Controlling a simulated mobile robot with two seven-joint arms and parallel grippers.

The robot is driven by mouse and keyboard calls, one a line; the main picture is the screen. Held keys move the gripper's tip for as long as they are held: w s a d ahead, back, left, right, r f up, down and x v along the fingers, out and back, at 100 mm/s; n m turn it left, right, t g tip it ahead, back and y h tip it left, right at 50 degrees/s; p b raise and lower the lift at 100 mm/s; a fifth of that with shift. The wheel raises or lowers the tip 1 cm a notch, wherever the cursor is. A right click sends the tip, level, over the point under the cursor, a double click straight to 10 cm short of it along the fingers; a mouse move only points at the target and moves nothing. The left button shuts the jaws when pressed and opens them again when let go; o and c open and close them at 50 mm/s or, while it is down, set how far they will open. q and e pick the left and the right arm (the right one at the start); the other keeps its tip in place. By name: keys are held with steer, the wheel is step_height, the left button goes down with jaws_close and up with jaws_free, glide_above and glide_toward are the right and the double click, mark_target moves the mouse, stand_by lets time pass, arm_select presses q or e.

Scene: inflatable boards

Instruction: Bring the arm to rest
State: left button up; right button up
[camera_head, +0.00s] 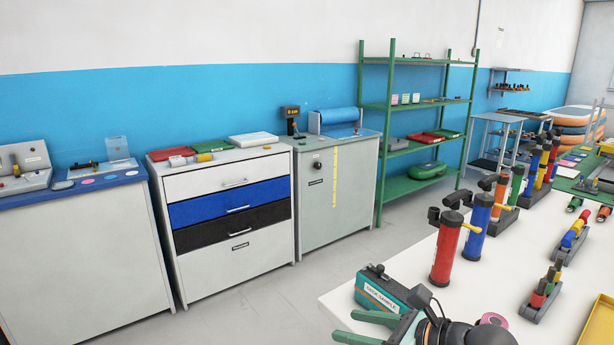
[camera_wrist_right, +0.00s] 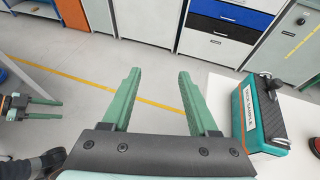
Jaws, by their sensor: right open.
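My right gripper (camera_head: 345,328) is at the bottom edge of the head view, by the near edge of the white table. Its green fingers point left. In the right wrist view the right gripper (camera_wrist_right: 158,88) has its two fingers wide apart with nothing between them, only floor beyond.
The white table (camera_head: 470,270) holds red and blue hand pumps (camera_head: 447,248) and several small coloured parts. A drawer cabinet (camera_head: 229,217), a grey cabinet (camera_head: 337,195) and a green shelf (camera_head: 417,105) line the wall. Free floor (camera_head: 270,300) lies between them.

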steer(key=s+a+m+y, duration=0.5)
steer(key=m, duration=0.2)
steer(key=s+d+f+m+t+h, duration=0.25)
steer(key=d+f+m+h, duration=0.4)
steer(key=m, duration=0.75)
steer(key=s+d+f+m+t+h, duration=0.1)
steer(key=d+f+m+t+h, duration=0.3)
steer(key=f+m, duration=0.8)
steer(key=s+d+f+m+g+h, duration=0.3)
steer(key=s+f+m+g, duration=0.3)
steer(key=s+f+m, duration=0.65)
arm_select(q)
steer(key=d+r+n+p, duration=0.2)
steer(key=d+r+p, duration=0.2)
steer(key=d, duration=0.1)
steer(key=shift+w+r+t, duration=0.25)
steer(key=shift+r+t, duration=0.05)
steer(key=shift+r, duration=0.05)
arm_select(e)
steer(key=r, duration=0.1)
steer(key=s+r+n, duration=0.1)
steer(key=r, duration=0.1)
steer(key=shift+s+a+r, duration=0.1)
steer(key=shift+s+r, duration=0.1)
steer(key=shift+r, duration=0.05)
